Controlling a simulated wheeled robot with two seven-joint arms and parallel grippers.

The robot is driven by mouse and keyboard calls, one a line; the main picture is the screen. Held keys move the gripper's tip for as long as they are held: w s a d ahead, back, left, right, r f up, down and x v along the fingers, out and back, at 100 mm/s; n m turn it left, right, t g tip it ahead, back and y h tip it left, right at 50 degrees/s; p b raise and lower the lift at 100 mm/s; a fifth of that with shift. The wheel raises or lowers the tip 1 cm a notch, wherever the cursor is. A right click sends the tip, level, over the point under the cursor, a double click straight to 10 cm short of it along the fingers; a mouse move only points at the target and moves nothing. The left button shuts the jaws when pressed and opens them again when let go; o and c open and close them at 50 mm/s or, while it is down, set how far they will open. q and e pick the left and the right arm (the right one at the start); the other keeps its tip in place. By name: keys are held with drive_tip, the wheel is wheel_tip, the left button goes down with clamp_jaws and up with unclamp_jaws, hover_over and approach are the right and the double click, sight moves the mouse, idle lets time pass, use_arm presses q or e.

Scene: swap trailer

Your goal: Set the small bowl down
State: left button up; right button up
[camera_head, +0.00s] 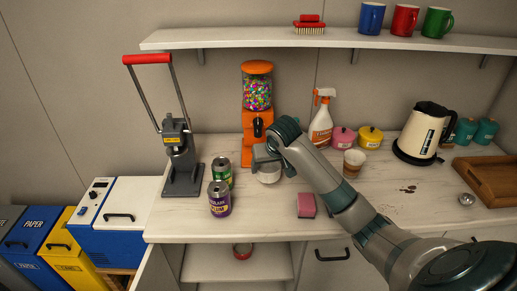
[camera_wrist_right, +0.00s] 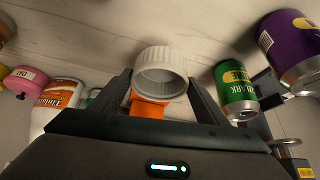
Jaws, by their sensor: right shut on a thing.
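The small bowl (camera_head: 269,174) is white and ribbed. In the head view it is at the front of the orange candy dispenser (camera_head: 257,118), low over the white counter. My right gripper (camera_head: 267,162) is shut on it. In the right wrist view the small bowl (camera_wrist_right: 160,75) sits between the two dark fingers of my right gripper (camera_wrist_right: 160,82), its round opening partly facing the camera. I cannot tell whether its underside touches the counter. My left gripper is out of view.
A green can (camera_head: 222,171) and a purple can (camera_head: 219,199) stand left of the bowl. A pink sponge (camera_head: 306,205) lies to its right and a paper cup (camera_head: 353,163) farther right. The counter (camera_head: 265,218) is clear in front of the bowl. A can press (camera_head: 183,165) stands at left.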

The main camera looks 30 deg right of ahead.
drive_tip(key=w+d+p, duration=0.1)
drive_tip(key=w, duration=0.3)
drive_tip(key=w+d+p, duration=0.1)
drive_tip(key=w+d, duration=0.1)
drive_tip(key=w, duration=0.3)
drive_tip(key=w+d+p, duration=0.1)
drive_tip(key=w+d, duration=0.1)
drive_tip(key=w, duration=0.3)
drive_tip(key=shift+w+d, duration=0.1)
drive_tip(key=shift+f+p, duration=1.1)
drive_tip(key=shift+f, duration=0.6)
drive_tip(key=shift+f, duration=0.2)
drive_tip(key=o, duration=1.2)
